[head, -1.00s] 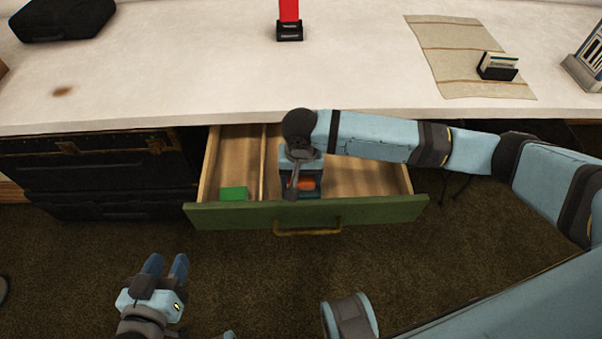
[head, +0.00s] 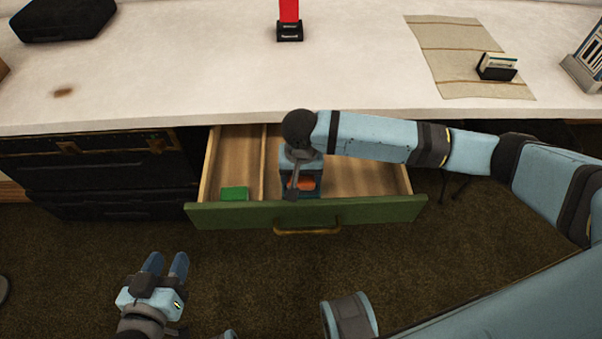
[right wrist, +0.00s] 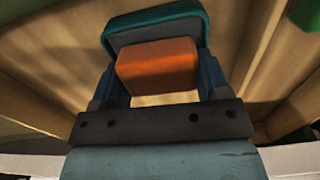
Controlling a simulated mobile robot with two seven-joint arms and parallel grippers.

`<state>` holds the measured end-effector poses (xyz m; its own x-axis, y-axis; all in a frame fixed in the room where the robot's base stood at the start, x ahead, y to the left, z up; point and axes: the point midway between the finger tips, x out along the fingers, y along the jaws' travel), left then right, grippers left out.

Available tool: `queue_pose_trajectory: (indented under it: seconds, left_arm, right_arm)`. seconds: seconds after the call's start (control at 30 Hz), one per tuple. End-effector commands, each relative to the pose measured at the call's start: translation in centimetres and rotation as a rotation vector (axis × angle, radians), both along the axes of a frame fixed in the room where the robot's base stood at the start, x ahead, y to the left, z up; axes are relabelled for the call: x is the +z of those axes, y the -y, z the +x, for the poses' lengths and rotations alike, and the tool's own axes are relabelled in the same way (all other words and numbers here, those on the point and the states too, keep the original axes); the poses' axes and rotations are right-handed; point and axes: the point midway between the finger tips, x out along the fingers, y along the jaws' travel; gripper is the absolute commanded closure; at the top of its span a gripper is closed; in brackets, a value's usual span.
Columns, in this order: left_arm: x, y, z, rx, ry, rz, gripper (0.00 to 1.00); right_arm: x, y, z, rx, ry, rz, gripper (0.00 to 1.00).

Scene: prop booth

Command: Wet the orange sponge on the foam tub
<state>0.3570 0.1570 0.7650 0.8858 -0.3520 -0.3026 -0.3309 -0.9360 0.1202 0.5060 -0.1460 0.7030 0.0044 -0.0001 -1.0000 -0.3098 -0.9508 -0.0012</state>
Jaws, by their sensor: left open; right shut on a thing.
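The orange sponge (right wrist: 158,66) is held between the two fingers of my right gripper (right wrist: 160,78). In the head view the sponge (head: 304,183) shows as a small orange patch inside the open drawer, partly covered by my right gripper (head: 301,187). The foam tub (right wrist: 153,18), with a teal rim and a grey foam face, is right behind the sponge in the right wrist view. The sponge overlaps the foam; I cannot tell whether they touch. In the head view my wrist hides most of the tub. My left gripper (head: 166,264) is open and empty, in front of the drawer.
The green-fronted drawer (head: 370,210) stands open, with a divider and a green block (head: 234,193) in its left part. Above is a white counter (head: 200,70) holding a red item on a black stand (head: 289,30), a cloth (head: 460,60) and a black case (head: 62,18).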

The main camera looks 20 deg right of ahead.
Motion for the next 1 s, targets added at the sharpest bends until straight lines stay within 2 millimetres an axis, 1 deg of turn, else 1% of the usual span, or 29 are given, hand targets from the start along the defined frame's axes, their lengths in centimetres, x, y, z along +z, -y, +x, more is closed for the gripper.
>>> queue_pose_trajectory:
  seconds: [0.03,1.0]
  left_arm:
    - [-0.03,0.00,0.00,0.000,0.000,0.000,0.57]
    - [0.54,0.00,0.00,0.000,0.000,0.000,0.57]
  right_arm:
    - [-0.46,0.08,-0.23,0.000,-0.007,-0.004,0.50]
    - [-0.57,0.08,-0.31,0.001,-0.009,-0.004,0.50]
